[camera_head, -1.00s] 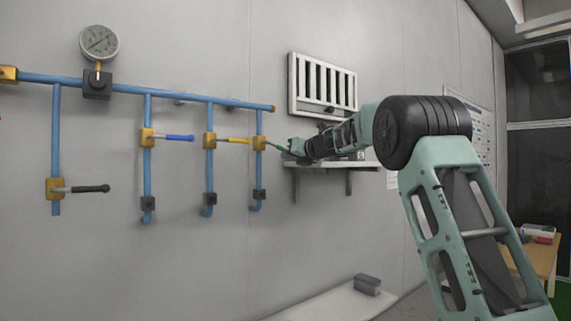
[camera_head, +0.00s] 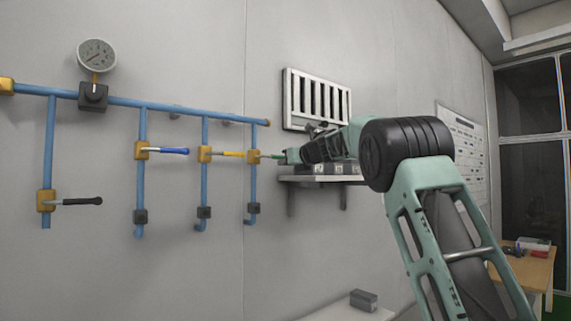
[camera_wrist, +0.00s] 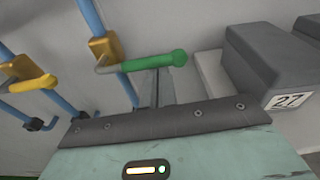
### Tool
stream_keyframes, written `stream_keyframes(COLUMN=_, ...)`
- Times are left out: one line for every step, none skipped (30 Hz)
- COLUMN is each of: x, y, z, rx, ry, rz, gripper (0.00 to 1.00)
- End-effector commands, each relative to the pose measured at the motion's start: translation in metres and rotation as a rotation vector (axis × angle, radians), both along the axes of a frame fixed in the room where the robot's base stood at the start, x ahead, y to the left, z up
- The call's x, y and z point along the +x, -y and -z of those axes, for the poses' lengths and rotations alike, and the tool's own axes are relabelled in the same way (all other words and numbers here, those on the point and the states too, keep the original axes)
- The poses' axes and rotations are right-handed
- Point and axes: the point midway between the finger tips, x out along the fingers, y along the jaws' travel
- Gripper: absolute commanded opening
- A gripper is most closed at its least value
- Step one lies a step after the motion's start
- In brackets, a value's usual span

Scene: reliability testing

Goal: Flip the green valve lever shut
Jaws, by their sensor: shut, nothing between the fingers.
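The green valve lever (camera_head: 272,156) is on the rightmost vertical blue pipe, at a yellow valve body (camera_head: 254,157). It points right, about level and across the pipe. In the wrist view the green lever handle (camera_wrist: 150,62) crosses just beyond my fingers, its round end to the right. My gripper (camera_head: 288,156) is at the lever's right end in the head view. In the wrist view my gripper (camera_wrist: 155,88) is shut with nothing between the fingers, its tips at or just under the handle. I cannot tell whether they touch.
Yellow (camera_head: 232,154), blue (camera_head: 172,151) and black (camera_head: 82,201) levers lie to the left, also pointing right. A wall shelf (camera_head: 300,179) with grey boxes is close by my gripper; a box labelled 27 (camera_wrist: 265,60) shows at right. A vent (camera_head: 318,99) is above.

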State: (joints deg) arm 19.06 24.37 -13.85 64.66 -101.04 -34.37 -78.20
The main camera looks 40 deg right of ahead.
Motion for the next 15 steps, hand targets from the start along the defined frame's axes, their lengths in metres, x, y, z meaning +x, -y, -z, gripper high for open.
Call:
stream_keyframes(x=0.000, y=0.000, z=0.000, rx=0.000, ry=0.001, rz=-0.001, gripper=0.00)
stream_keyframes(x=0.000, y=0.000, z=0.000, rx=0.001, ry=0.001, rz=-0.001, gripper=0.00)
stream_keyframes(x=0.000, y=0.000, z=0.000, rx=0.001, ry=0.001, rz=-0.001, gripper=0.00)
stream_keyframes(x=0.000, y=0.000, z=0.000, rx=0.001, ry=0.001, rz=-0.001, gripper=0.00)
stream_keyframes(x=0.000, y=0.000, z=0.000, rx=0.001, ry=0.001, rz=-0.001, gripper=0.00)
stream_keyframes(x=0.000, y=0.000, z=0.001, rx=0.001, ry=0.000, rz=-0.001, gripper=0.00)
stream_keyframes(x=0.001, y=-0.001, z=0.003, rx=0.001, ry=0.000, rz=-0.001, gripper=0.00)
stream_keyframes(x=0.001, y=-0.001, z=0.005, rx=0.001, ry=0.000, rz=-0.001, gripper=0.00)
stream_keyframes(x=0.003, y=-0.001, z=0.009, rx=0.001, ry=-0.001, rz=-0.001, gripper=0.00)
stream_keyframes(x=0.004, y=-0.002, z=0.012, rx=0.001, ry=-0.001, rz=-0.001, gripper=0.00)
stream_keyframes(x=0.005, y=-0.003, z=0.017, rx=0.002, ry=-0.001, rz=-0.001, gripper=0.00)
stream_keyframes(x=0.008, y=-0.004, z=0.023, rx=0.002, ry=-0.002, rz=-0.001, gripper=0.00)
stream_keyframes(x=0.009, y=-0.005, z=0.029, rx=0.002, ry=-0.002, rz=-0.001, gripper=0.00)
stream_keyframes(x=0.011, y=-0.006, z=0.034, rx=0.002, ry=-0.001, rz=-0.001, gripper=0.00)
stream_keyframes(x=0.014, y=-0.008, z=0.042, rx=0.002, ry=-0.001, rz=-0.002, gripper=0.00)
